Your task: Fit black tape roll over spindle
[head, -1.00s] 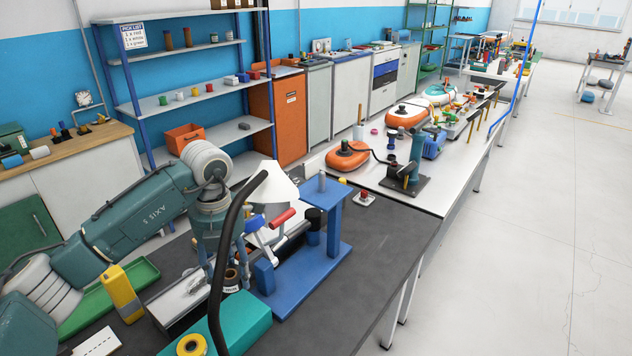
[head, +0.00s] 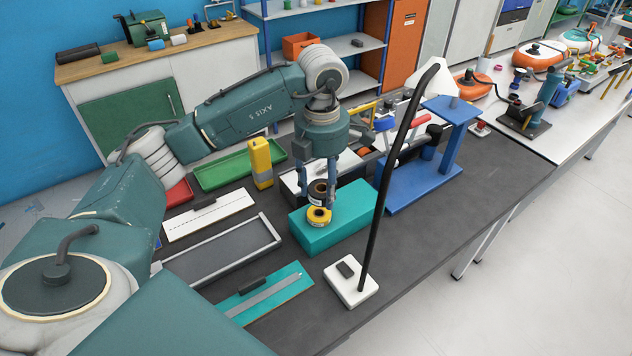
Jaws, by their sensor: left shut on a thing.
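My left gripper (head: 319,196) points down, its fingers on either side of a black tape roll (head: 318,188), and is shut on it. A yellow tape roll (head: 318,216) lies on the teal block (head: 345,223), directly below the black roll in this view. I cannot see a gap between the two rolls and cannot tell whether they touch. No spindle shows clearly; any at the rolls is hidden by them and the fingers. My right gripper is not in view.
A lamp with a black curved arm and white base (head: 351,283) stands close to the teal block's right. A blue press-like stand (head: 425,180) is behind it. The dark bench's right part is bare.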

